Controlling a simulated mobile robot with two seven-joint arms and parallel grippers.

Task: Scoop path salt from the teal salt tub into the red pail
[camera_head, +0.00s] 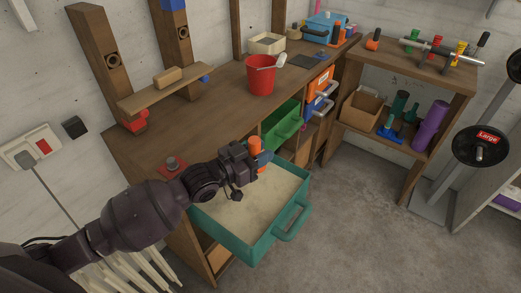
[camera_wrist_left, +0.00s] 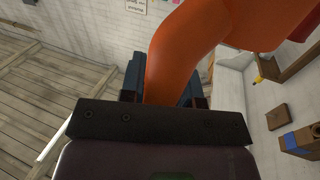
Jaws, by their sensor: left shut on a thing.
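The teal salt tub (camera_head: 262,252) is a drawer-like box with a front handle, sticking out from the wooden bench and holding pale, sandy path salt (camera_head: 243,212). The red pail (camera_head: 260,78) stands upright on the bench top, farther back. My left gripper (camera_head: 260,158) is over the tub's back part, shut on an orange scoop (camera_head: 255,146), of which a curved orange part (camera_wrist_left: 172,62) rises between the fingers in the left wrist view. The scoop's bowl is not clearly seen in the head view, so I cannot tell whether it holds salt. My right gripper is not in view.
The wooden bench (camera_head: 215,98) has a clear stretch left of the pail. A green bin (camera_head: 283,125) sits beside the tub, under the bench top. A wooden shelf (camera_head: 157,92) and posts stand behind. A cardboard box (camera_head: 361,108) is on the right-hand rack.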

